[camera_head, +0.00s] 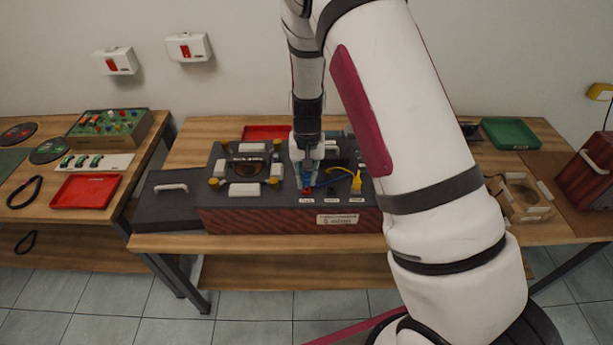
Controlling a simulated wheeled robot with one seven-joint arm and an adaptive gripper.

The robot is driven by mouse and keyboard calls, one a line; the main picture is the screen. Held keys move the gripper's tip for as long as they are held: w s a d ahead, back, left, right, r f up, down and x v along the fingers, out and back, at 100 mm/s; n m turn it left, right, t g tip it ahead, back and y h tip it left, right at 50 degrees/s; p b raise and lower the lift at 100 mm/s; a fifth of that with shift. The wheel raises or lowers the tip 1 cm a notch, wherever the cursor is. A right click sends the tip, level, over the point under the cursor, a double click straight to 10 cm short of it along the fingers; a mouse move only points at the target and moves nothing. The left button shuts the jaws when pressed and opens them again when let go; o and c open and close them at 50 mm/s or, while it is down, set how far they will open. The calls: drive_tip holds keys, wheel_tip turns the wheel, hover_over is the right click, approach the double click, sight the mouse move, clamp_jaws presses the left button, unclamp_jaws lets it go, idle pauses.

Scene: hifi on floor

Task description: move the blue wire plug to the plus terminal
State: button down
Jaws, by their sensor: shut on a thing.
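A hi-fi box (262,221) with a dark top and reddish-brown front stands on the middle table. My gripper (308,181) points down over its top, right of centre. It is shut on a small blue plug (312,173), which shows partly between the fingers. A small red terminal (306,190) lies just below the fingertips; whether the plug touches it I cannot tell. A yellow plug (356,185) with a yellow wire stands to the right. Small labels line the front edge, too small to read, so I cannot tell which terminal is plus. The blue wire is mostly hidden.
Knobs and pale blocks surround a round dark opening (248,168) on the box's left half. A dark lid with a handle (170,188) lies left of the box. A red tray (267,132) lies behind, a green tray (510,133) at right. My arm hides the box's right end.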

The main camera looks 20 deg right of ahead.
drive_tip(key=shift+f, duration=1)
idle(2.8)
drive_tip(key=c, duration=1.4)
unclamp_jaws()
drive_tip(key=shift+c, duration=0.2)
wheel_tip(320, 180, up, 11)
drive_tip(key=shift+r, duration=0.1)
drive_tip(key=shift+r+p, duration=0.35)
drive_tip(key=shift+r, duration=2.55)
